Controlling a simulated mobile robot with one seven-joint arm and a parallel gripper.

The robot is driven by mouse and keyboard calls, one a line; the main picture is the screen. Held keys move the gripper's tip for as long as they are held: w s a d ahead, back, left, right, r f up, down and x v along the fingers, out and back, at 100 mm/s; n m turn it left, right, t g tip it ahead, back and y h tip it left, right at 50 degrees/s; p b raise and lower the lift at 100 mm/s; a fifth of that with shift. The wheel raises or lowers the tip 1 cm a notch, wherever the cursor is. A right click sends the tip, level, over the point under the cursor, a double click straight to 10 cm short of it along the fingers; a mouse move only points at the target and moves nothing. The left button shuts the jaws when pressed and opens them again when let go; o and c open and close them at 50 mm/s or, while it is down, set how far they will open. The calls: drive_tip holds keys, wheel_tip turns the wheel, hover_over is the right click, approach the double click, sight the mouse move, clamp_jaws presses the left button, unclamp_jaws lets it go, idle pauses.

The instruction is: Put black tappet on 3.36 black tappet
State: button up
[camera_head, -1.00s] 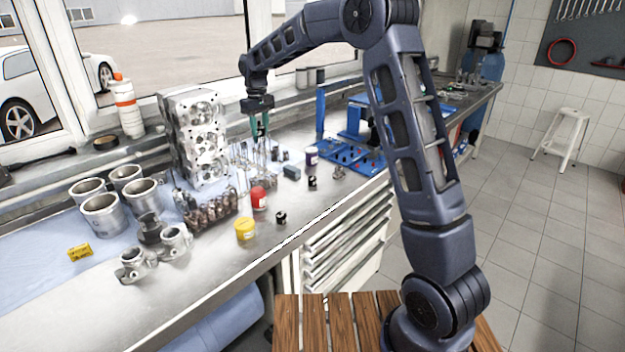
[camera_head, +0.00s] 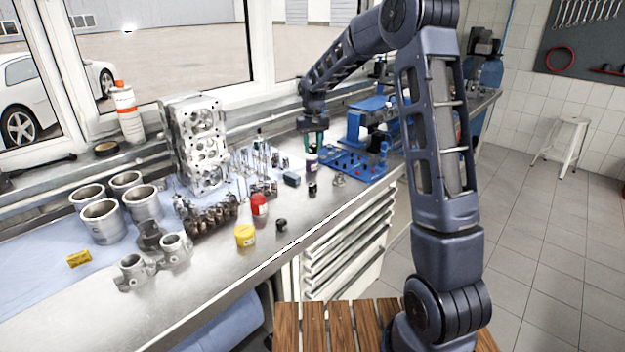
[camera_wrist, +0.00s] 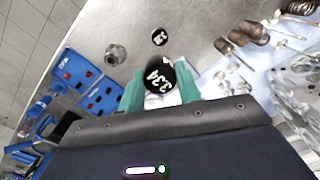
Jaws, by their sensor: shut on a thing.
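My gripper (camera_head: 315,143) is over the back part of the bench, its green fingers pointing down. In the wrist view its fingers (camera_wrist: 160,90) are shut on a black tappet (camera_wrist: 158,76) with white digits that look like 3.34. Another black tappet (camera_wrist: 160,36) with small white marking, too small to read surely, stands apart from the held one; it also shows in the head view (camera_head: 312,188). A third small black tappet (camera_head: 281,225) stands near the bench's front edge.
A grey metal part (camera_head: 338,180) and a blue tray (camera_head: 352,166) are to the right. Red (camera_head: 259,205) and yellow (camera_head: 245,235) jars stand left. The cylinder head (camera_head: 198,140) stands tall at the back left.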

sight(312, 184)
wheel_tip(312, 184, down, 14)
idle(0.6)
drive_tip(key=shift+f, duration=0.1)
drive_tip(key=o, duration=1)
drive_tip(key=shift+c, duration=0.2)
